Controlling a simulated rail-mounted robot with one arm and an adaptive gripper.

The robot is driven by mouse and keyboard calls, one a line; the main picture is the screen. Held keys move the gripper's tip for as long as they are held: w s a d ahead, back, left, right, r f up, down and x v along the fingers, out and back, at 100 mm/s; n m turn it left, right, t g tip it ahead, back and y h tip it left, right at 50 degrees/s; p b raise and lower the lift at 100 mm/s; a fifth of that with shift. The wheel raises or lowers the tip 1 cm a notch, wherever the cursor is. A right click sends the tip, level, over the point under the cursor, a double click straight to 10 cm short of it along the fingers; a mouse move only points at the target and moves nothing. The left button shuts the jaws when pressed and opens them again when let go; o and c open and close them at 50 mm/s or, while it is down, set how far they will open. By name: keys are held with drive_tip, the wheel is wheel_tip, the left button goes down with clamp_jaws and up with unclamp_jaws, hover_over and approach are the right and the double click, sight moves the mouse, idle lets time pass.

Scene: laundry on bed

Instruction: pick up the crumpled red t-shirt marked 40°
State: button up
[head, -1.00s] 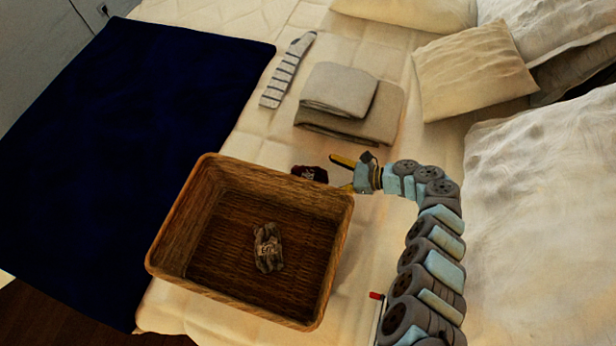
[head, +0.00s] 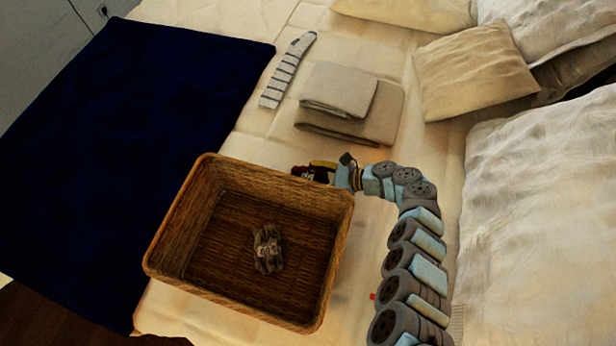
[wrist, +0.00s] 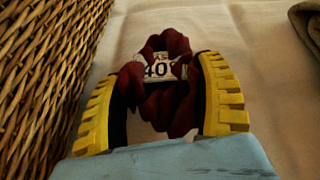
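The crumpled dark red t-shirt (wrist: 160,90) lies on the bed just right of the wicker basket, and its white tag reads 40 in the wrist view. In the head view, it shows as a small dark red bundle (head: 304,173) at the basket's far right corner, partly covered by my gripper. My gripper (wrist: 157,98) is open, with one yellow finger on each side of the t-shirt. I cannot tell whether the fingers touch the cloth. It also shows in the head view (head: 318,172), reaching in from the right.
The wicker basket (head: 335,262) stands close beside the t-shirt and holds a grey crumpled item (head: 267,250) with a tag. Folded grey-beige cloths (head: 340,90) and a striped sock (head: 288,70) lie behind. A dark blue blanket (head: 120,150) covers the left. Pillows (head: 475,70) lie at the back right.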

drive_tip(key=shift+c, duration=1.3)
